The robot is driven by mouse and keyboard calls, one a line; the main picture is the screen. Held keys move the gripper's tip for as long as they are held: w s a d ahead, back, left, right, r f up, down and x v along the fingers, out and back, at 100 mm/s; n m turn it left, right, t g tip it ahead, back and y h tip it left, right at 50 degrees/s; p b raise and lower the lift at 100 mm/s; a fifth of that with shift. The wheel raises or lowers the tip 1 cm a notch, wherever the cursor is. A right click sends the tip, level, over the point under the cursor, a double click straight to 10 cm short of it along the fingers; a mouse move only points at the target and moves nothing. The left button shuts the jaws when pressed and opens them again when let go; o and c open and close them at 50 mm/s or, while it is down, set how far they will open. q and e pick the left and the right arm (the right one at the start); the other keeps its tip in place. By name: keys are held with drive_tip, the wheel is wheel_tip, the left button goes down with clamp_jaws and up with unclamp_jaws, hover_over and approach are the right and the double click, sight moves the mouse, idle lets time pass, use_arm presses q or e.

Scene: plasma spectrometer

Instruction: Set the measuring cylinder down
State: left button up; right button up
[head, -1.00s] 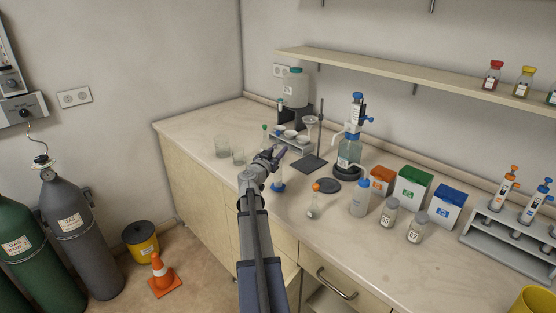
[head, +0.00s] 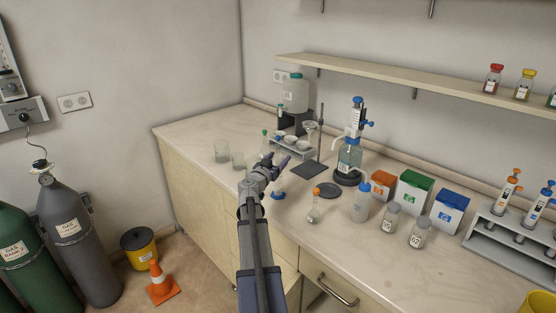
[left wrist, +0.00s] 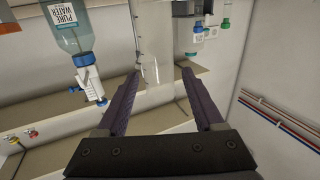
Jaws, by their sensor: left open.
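The measuring cylinder (head: 278,188) is clear with a blue base and stands upright on the bench in the head view. Its upper part is partly hidden by my left gripper (head: 276,163). In the left wrist view, which looks upside down, the clear cylinder (left wrist: 152,40) lies between the two purple fingers of my left gripper (left wrist: 160,72). The fingers are apart, with visible room beside the cylinder, so the gripper is open around it. My right gripper is in neither view.
An orange-capped flask (head: 314,211) and a dark round plate (head: 327,190) are to the right. Beakers (head: 222,152) stand to the left. A retort stand (head: 308,168) and a dispenser bottle (head: 349,158) are behind. The bench front is fairly clear.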

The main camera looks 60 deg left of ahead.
use_arm(q)
drive_tip(key=shift+r, duration=0.15)
drive_tip(key=v, duration=1.2)
